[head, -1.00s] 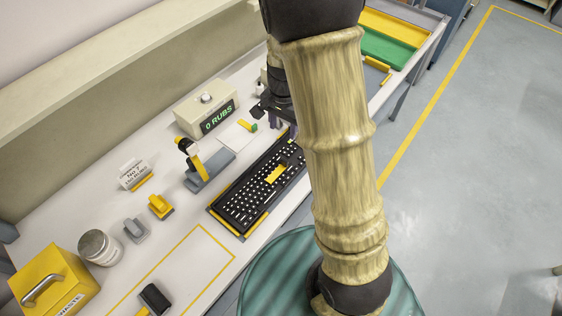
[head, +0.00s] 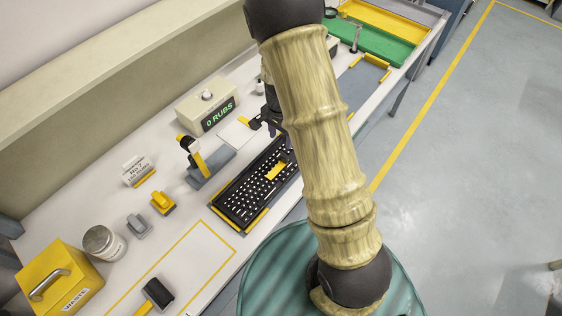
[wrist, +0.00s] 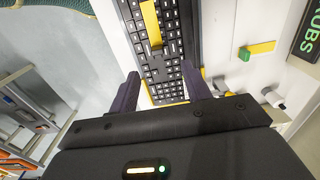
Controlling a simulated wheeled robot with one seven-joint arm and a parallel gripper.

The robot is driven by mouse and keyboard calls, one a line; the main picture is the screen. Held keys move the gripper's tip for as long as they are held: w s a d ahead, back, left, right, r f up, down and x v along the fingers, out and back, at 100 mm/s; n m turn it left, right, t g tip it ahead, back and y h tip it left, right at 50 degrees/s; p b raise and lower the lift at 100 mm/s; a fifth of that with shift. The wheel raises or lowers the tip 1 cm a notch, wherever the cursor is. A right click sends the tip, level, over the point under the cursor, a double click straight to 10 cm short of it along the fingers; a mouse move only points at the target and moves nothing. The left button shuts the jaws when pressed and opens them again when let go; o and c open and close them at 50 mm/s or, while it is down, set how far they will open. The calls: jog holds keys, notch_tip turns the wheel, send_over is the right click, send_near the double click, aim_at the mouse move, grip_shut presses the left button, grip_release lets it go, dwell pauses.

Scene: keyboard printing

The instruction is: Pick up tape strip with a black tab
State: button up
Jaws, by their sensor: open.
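A yellow strip (head: 277,171) lies across the black keyboard (head: 236,205); it also shows in the wrist view (wrist: 151,22). Another yellow strip (wrist: 262,47) lies right of the keyboard in the wrist view, with a green tab at one end. My gripper (wrist: 162,82) is open and empty, its two dark fingers spread above the end of the keyboard. In the head view my arm partly hides the gripper and the keyboard's far end.
The counter box (head: 207,108) reading "0 RUBS" stands behind the keyboard. A grey stand with a yellow-handled tool (head: 199,163) is to its left. A yellow bin (head: 58,279), a jar (head: 103,242) and small blocks stand further left. Green and yellow trays (head: 375,40) lie at the far end.

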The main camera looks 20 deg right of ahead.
jog(key=p, duration=0.1)
send_over(283, 158)
jog(key=f, duration=0.5)
jog(key=shift+w+a+f, duration=0.15)
jog(key=shift+w+a, duration=0.05)
jog(key=shift+a, duration=0.05)
jog(key=shift+s+d+f+p, duration=0.1)
jog(key=shift+f+p, duration=0.3)
jog(key=shift+d+f+p, duration=0.2)
jog(key=shift+f+p, duration=0.65)
jog(key=shift+f, duration=1.3)
jog(key=shift+c, duration=0.5)
grip_shut()
